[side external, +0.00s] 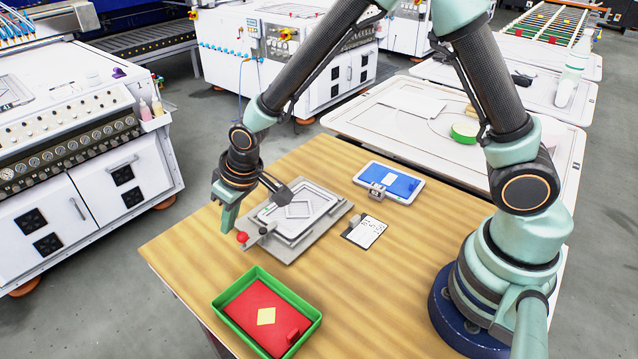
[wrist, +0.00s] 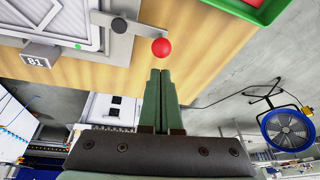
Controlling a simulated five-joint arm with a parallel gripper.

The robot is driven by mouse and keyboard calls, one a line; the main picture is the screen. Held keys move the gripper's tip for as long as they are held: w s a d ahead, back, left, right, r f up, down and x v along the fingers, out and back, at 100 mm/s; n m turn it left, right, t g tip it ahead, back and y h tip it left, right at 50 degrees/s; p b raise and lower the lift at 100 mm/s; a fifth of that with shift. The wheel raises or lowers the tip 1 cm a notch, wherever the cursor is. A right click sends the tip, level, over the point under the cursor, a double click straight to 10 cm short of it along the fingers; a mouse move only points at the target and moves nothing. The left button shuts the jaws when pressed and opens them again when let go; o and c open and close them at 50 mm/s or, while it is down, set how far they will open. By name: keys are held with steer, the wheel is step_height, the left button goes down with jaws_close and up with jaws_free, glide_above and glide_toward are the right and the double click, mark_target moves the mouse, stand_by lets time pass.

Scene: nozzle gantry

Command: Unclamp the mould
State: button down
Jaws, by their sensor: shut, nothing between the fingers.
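The mould (side external: 318,198) is a pale grey framed plate on a grey base plate (side external: 283,248) on the wooden table; part of it shows at the upper left of the wrist view (wrist: 70,15). At its near left end is a clamp lever (wrist: 138,31) with a dark round pivot (wrist: 119,25) and a red ball knob (side external: 242,238). The knob (wrist: 161,47) sticks out past the base plate. My gripper (side external: 226,229) is shut and empty, just beside the red knob. In the wrist view its fingertips (wrist: 160,72) lie close below the knob; I cannot tell whether they touch.
A blue-screened tablet (side external: 410,181) and a small white card (side external: 368,233) lie right of the mould. The table's left side is clear.

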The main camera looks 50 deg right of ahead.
steer(key=shift+s+d+f, duration=0.1)
steer(key=shift+s, duration=0.4)
